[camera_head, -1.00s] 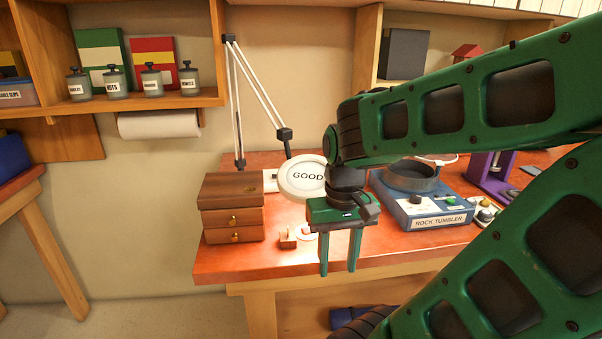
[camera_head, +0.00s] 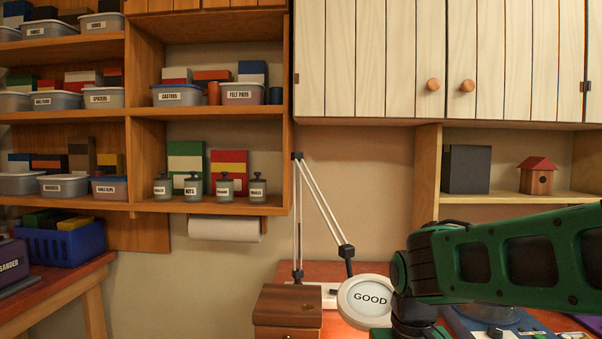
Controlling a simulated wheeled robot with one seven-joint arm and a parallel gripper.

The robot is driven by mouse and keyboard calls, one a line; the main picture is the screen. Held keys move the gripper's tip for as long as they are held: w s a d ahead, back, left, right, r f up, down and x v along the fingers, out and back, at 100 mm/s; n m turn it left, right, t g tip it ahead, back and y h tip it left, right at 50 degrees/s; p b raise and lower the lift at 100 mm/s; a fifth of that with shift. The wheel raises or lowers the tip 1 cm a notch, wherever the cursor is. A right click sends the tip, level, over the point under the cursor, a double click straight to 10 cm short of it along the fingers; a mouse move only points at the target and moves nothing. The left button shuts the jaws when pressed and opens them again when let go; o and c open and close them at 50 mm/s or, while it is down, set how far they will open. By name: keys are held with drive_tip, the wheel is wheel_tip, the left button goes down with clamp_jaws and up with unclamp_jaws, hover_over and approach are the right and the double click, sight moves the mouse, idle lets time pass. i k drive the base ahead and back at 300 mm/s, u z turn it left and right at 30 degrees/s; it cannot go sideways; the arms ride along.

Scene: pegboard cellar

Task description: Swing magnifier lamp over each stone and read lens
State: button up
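The magnifier lamp (camera_head: 321,196) stands at the back of the red-brown workbench, its thin white arm bent down to a round lens head. The lens (camera_head: 369,298) reads "GOOD". My green arm comes in from the right, and its wrist is just right of the lens head; I cannot tell whether they touch. My gripper's fingers are below the bottom edge of the picture. No stones can be made out now; the bench top under the lens is out of view.
A wooden drawer box (camera_head: 287,308) stands left of the lens. The rock tumbler (camera_head: 497,322) is partly behind my arm at the lower right. Shelves with labelled bins (camera_head: 178,95) and small jars (camera_head: 225,188) fill the left. White cupboard doors (camera_head: 450,60) hang above the bench.

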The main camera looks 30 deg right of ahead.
sight(364, 300)
drive_tip(key=u, duration=0.35)
drive_tip(key=k, duration=1.35)
drive_tip(key=z, duration=0.4)
drive_tip(key=i, duration=1)
drive_tip(key=u, duration=0.05)
